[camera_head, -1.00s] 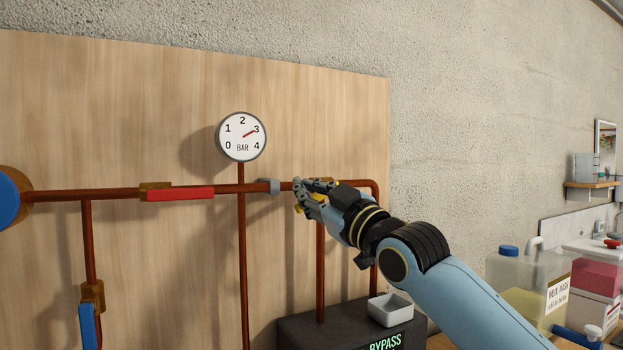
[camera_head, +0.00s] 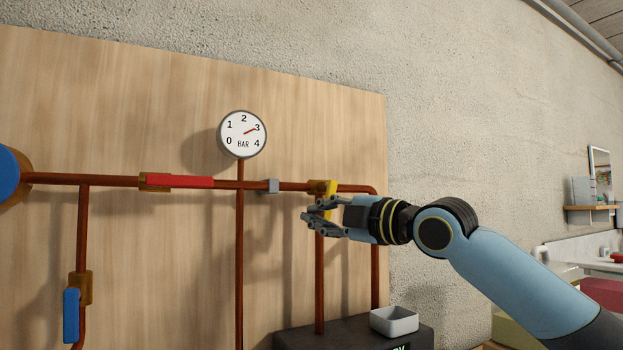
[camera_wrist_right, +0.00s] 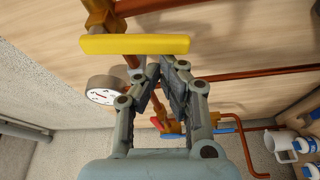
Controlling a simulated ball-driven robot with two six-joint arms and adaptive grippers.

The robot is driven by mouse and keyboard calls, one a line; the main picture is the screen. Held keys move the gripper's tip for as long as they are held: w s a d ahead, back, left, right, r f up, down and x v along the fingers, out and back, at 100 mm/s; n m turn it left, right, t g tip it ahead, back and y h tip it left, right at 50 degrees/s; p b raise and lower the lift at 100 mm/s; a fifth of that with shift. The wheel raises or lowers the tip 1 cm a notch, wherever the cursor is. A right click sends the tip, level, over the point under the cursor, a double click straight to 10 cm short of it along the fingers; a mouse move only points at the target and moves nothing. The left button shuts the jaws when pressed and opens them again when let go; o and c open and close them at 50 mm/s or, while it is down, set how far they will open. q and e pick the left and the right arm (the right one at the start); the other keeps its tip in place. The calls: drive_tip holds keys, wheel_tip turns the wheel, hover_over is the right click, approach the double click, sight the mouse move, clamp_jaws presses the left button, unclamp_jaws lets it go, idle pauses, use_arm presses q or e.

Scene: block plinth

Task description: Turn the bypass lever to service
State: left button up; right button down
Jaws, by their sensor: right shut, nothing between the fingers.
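The yellow lever (camera_head: 328,190) sits on the right part of the horizontal copper pipe. Part of it is hidden behind my fingers in the head view. In the right wrist view the yellow lever (camera_wrist_right: 135,44) lies as a bar across the picture, just past my fingertips. My right gripper (camera_head: 310,222) is just below the pipe, in front of the lever. Its fingers (camera_wrist_right: 153,72) are shut with nothing between them. I cannot tell whether they touch the lever. The BYPASS sign is mostly cut off at the lower edge. My left gripper is out of view.
A red lever (camera_head: 180,181) lies along the pipe and a blue lever (camera_head: 72,315) hangs on a vertical pipe. The gauge (camera_head: 242,134) needle points near 3. A white tray (camera_head: 394,322) stands on the dark box (camera_head: 300,341) below.

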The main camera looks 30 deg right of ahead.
drive_tip(key=shift+d+f+n, duration=0.3)
drive_tip(key=shift+d, duration=0.2)
drive_tip(key=shift+d+b, duration=0.1)
drive_tip(key=shift+b, duration=0.2)
